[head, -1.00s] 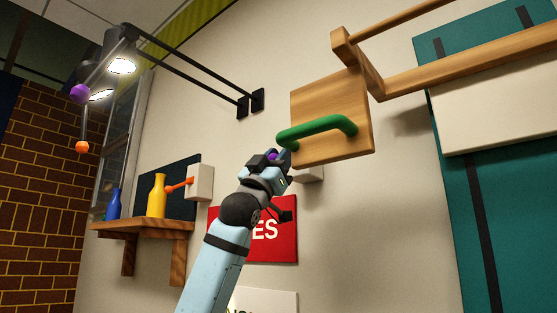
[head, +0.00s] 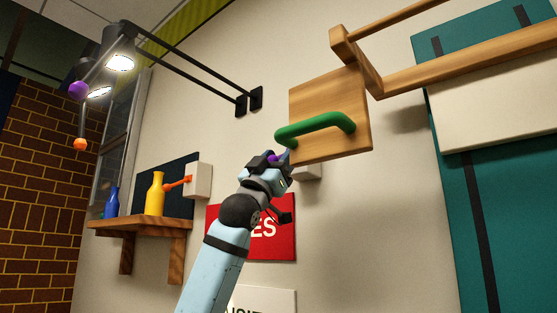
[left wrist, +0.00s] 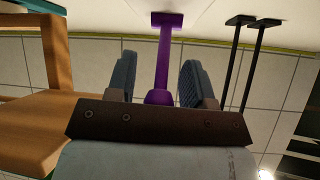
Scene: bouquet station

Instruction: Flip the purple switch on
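The purple switch (left wrist: 166,50) is a lever with a flat mount on the pale wall and a rounded knob at its near end. In the left wrist view it lies between the two blue fingers of my left gripper (left wrist: 156,68). The fingers are apart, with a gap showing on both sides of the lever. In the head view my left gripper (head: 280,158) is beside the wooden panel's lower left edge, and only a bit of purple (head: 273,157) shows there; the rest of the switch is hidden. My right gripper is in neither view.
A wooden panel (head: 307,105) with a green handle (head: 318,129) stands close right of the gripper. An orange lever (head: 177,183) on a white box is farther left, above a shelf (head: 140,226) with blue and yellow bottles. A red sign (head: 280,246) is behind my arm.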

